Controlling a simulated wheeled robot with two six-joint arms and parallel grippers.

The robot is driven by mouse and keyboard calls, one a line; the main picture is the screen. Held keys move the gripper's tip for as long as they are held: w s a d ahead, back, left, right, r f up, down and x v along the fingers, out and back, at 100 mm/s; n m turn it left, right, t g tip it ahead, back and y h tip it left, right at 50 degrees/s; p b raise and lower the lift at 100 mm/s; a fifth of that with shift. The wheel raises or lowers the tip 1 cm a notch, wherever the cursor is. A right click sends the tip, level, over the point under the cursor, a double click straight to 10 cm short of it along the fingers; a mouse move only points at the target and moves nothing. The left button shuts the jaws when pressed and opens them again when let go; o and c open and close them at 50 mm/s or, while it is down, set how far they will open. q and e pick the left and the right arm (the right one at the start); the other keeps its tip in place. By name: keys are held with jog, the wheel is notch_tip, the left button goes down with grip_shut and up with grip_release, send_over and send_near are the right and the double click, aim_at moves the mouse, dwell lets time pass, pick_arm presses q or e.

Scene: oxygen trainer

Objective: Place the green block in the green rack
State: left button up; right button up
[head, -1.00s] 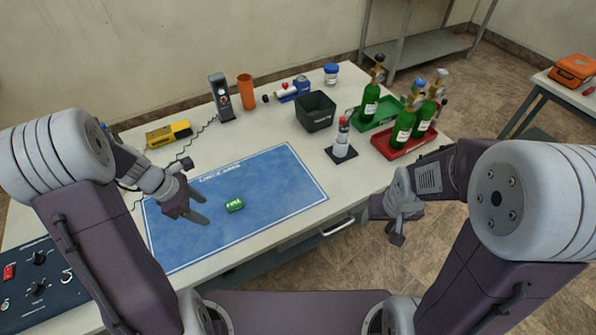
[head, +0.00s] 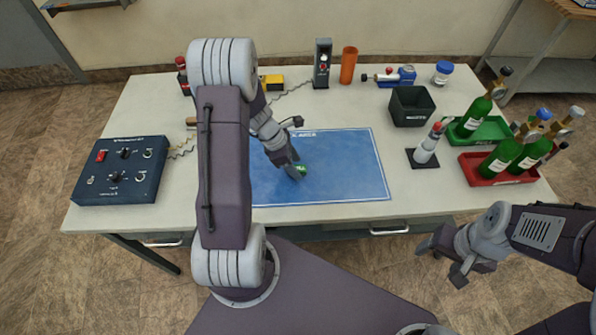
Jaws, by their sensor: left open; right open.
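The small green block (head: 302,169) lies on the blue mat (head: 345,175), partly hidden by my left gripper. My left gripper (head: 295,174) is open and right at the block, with its fingers low over the mat; I cannot tell whether they touch the block. The green rack (head: 490,132) is at the right back of the table, with one green bottle (head: 474,117) standing in it. My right gripper (head: 441,264) is open and empty, in front of the table's front edge on the right.
A red rack (head: 482,177) with green bottles stands in front of the green rack. A black bin (head: 411,106) and a white-and-red bottle on a dark base (head: 427,146) stand between mat and racks. A blue control box (head: 121,171) sits at left.

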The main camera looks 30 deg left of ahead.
pick_arm(q)
jog(key=shift+w+d+f, duration=0.2)
jog(key=shift+f, duration=0.25)
grip_shut()
jog(key=shift+r, duration=0.1)
